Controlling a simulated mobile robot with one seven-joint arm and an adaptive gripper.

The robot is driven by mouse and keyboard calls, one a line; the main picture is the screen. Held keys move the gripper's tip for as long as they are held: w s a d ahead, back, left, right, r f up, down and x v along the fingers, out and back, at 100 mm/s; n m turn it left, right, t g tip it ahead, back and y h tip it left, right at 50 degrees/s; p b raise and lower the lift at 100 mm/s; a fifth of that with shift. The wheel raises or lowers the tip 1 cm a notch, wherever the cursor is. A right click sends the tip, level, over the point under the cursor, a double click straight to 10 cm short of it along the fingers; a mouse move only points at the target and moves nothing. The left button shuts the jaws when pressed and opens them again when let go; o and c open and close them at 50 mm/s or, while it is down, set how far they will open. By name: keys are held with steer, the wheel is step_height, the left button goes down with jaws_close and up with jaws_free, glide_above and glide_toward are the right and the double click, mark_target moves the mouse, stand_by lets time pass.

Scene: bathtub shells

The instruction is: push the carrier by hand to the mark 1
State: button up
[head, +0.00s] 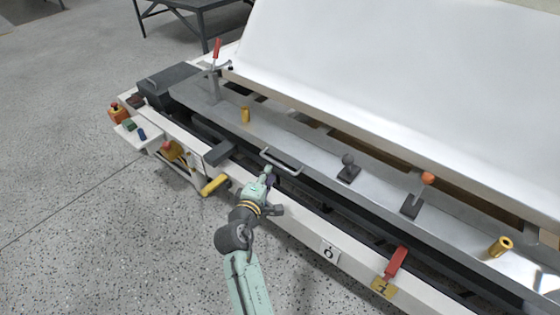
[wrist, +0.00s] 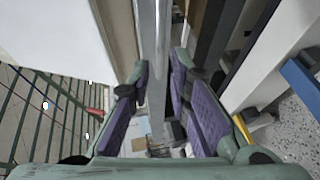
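The carrier (head: 315,165) is a long grey metal plate on the machine bed, with a bar handle (head: 283,164) on its front edge. My gripper (head: 268,178) is at the left end of this handle. In the wrist view the bright handle bar (wrist: 155,45) runs between the purple pads of my gripper (wrist: 158,85). The pads lie close on both sides, but whether they press on it is unclear. Mark 1 is a yellow plate (head: 383,288) on the front rail, right of my gripper. A white plate marked 0 (head: 329,252) lies between them.
A red lever (head: 397,261) rises beside mark 1. Black knob (head: 348,168) and orange knob (head: 428,179) levers and yellow cylinders (head: 499,247) stand on the plate. A large white shell (head: 420,70) rises behind. The front floor (head: 150,240) is clear.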

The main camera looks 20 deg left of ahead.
mark_target(274, 163)
steer(key=w, duration=0.2)
steer(key=w+f, duration=0.1)
steer(key=w, duration=0.4)
steer(key=shift+w+a+f+p, duration=0.2)
steer(key=shift+w+f+p, duration=0.05)
steer(key=shift+p, duration=0.1)
steer(key=shift+c, duration=0.3)
jaws_close()
